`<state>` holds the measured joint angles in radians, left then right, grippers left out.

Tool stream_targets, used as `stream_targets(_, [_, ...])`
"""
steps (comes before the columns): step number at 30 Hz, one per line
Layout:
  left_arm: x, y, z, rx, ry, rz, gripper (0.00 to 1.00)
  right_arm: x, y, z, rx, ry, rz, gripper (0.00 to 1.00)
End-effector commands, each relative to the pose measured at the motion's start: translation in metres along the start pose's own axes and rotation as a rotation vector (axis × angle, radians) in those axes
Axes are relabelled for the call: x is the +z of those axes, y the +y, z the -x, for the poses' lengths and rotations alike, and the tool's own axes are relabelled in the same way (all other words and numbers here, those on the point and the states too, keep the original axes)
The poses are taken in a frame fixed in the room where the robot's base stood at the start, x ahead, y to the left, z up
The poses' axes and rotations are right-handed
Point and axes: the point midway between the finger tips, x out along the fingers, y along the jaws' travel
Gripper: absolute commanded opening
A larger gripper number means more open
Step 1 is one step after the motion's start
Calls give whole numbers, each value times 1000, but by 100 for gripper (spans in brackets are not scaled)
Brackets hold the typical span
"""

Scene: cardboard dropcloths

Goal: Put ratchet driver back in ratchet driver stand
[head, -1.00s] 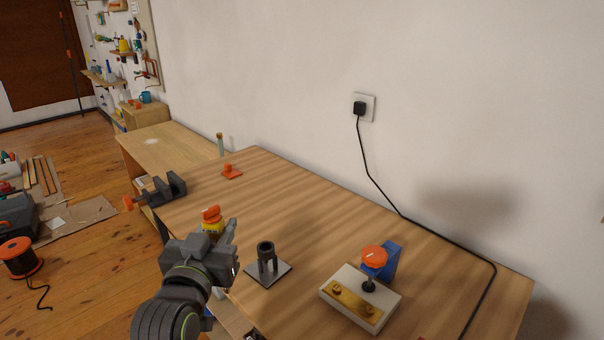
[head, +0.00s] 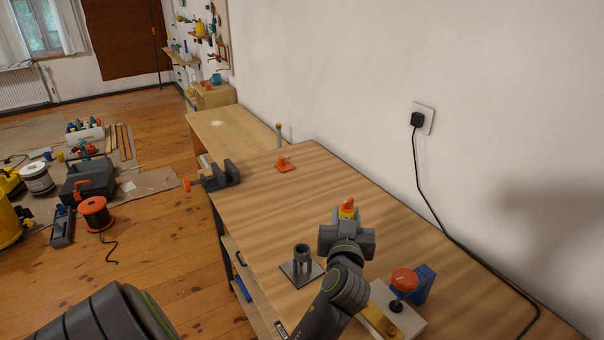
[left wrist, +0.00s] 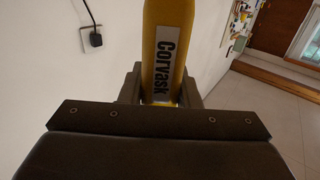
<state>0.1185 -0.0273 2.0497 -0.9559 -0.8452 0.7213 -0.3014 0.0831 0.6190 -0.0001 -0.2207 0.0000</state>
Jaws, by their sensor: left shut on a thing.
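The ratchet driver is yellow with an orange end (head: 348,206), and its handle is marked "Corvask" in the left wrist view (left wrist: 166,45). My left gripper (head: 346,226) is shut on it, above the workbench. The gripper and wrist hide the driver's lower part in the head view. The ratchet driver stand (head: 302,252) is a dark upright holder on a square metal plate. It stands on the bench to the left of my left gripper, and its top looks empty. My right gripper is not in view.
The workbench (head: 290,205) has a vise (head: 222,176) and a small orange piece (head: 284,164) at its far end. A pale block with a red knob (head: 404,280) and a blue part (head: 423,284) sit at the right. A black cord (head: 428,205) runs along the wall side.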

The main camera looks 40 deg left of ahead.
Motion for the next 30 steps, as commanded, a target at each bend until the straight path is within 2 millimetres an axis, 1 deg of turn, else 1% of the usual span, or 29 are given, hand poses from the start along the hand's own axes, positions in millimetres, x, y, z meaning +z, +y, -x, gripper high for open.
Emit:
stream_targets(1, [-12,-13,-9,-73,5,-6,0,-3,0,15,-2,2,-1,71])
stream_targets(3, [-21,-36,-20,-196,6,-7,0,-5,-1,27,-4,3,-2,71])
stream_targets(6, [-31,-63,-29,-337,5,-1,0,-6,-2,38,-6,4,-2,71])
stream_targets(9, [-42,-83,-35,-440,5,2,0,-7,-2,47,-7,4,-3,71])
stream_targets(12, [-50,-96,-37,-508,3,4,0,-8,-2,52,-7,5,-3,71])
stream_targets(15, [-54,-104,-38,-545,1,5,0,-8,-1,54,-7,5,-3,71])
stream_targets(18, [-54,-106,-38,-558,-1,5,0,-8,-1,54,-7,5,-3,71])
stream_targets(30, [-53,-106,-38,-556,1,5,0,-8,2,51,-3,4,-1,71])
